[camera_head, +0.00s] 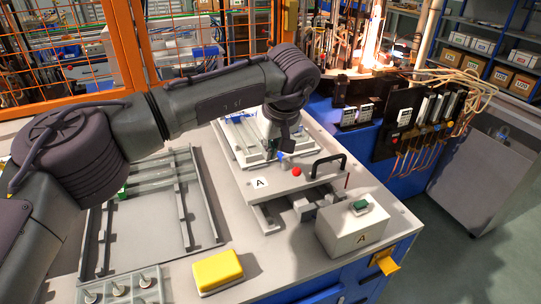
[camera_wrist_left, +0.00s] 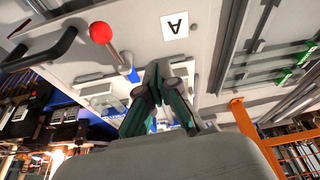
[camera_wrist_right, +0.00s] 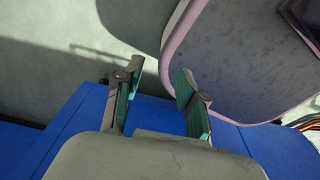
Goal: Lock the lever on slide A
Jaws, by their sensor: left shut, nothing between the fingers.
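Slide A (camera_head: 238,160) is a pale plate with a white "A" label (camera_head: 260,183), which also shows in the left wrist view (camera_wrist_left: 174,25). Its lever has a red ball knob (camera_head: 297,171) and a short rod running to a blue part (camera_wrist_left: 133,75). The knob also shows in the left wrist view (camera_wrist_left: 100,32). My left gripper (camera_head: 272,155) is shut and empty, just above the plate beside the blue end of the lever; its fingertips (camera_wrist_left: 157,68) appear apart from the knob. Whether they touch the blue part is unclear. My right gripper (camera_wrist_right: 152,75) is open and empty, away from the slide.
A black handle (camera_head: 328,165) rises from the plate right of the knob. A grey box with a green button (camera_head: 361,206) stands at the front right, and a yellow block (camera_head: 217,271) at the front. In the right wrist view, a blue surface (camera_wrist_right: 75,125) lies below the fingers.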

